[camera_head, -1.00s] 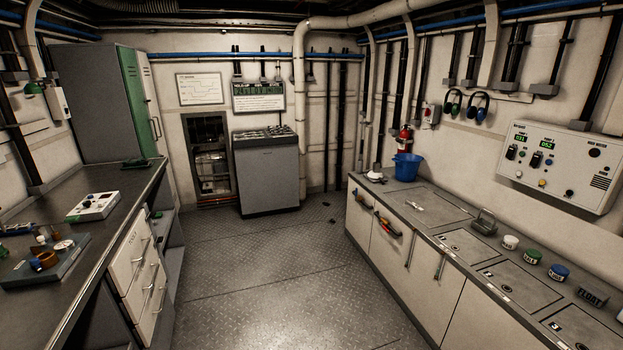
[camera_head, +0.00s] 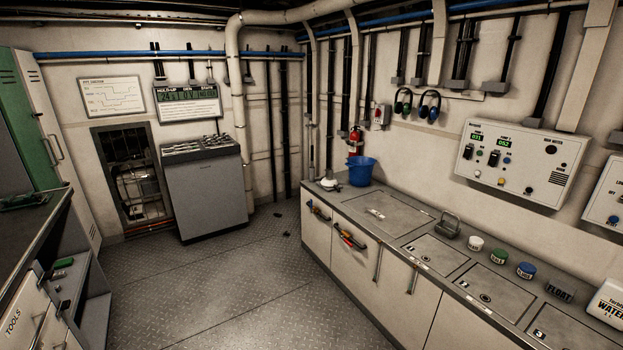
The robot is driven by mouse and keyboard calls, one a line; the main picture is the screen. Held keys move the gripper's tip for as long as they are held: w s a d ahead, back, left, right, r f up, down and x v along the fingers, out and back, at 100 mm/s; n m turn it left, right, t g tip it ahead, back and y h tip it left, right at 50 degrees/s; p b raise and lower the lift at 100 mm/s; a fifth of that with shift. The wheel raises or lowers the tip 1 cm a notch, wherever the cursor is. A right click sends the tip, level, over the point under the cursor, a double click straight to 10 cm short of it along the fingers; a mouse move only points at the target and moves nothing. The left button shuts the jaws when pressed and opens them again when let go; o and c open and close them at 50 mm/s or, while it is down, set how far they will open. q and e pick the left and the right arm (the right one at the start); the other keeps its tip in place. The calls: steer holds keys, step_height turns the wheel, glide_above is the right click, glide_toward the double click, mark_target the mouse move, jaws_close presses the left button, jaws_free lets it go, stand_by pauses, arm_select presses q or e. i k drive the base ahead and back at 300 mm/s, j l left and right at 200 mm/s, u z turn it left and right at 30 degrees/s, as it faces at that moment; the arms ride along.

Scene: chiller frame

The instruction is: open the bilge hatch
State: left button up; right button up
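No hatch in view carries a label that I can read as bilge. Several flush lids are set in the grey counter top along the right wall. The large lid (camera_head: 378,212) near the blue bucket lies flat and shut. Neither gripper is in view.
The counter (camera_head: 325,200) bears a blue bucket (camera_head: 361,170), a metal handle-like piece (camera_head: 450,225) and several small tubs (camera_head: 500,258). Tools hang on its front (camera_head: 350,240). A grey console (camera_head: 204,190) stands at the back, a workbench (camera_head: 35,225) at left. The floor between is clear.

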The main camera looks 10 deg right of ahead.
mark_target(395, 218)
steer(key=i+j+z, duration=0.2)
steer(key=i+z, duration=0.2)
steer(key=i+j+z, duration=0.25)
steer(key=z, duration=0.2)
steer(key=i+j+z, duration=0.25)
steer(key=j+z, duration=0.15)
steer(key=j, duration=0.15)
steer(key=i+j+z, duration=0.2)
steer(key=j+z, duration=0.25)
steer(key=i+j+z, duration=0.15)
steer(key=j, duration=0.2)
steer(key=j+z, duration=0.15)
steer(key=j, duration=0.2)
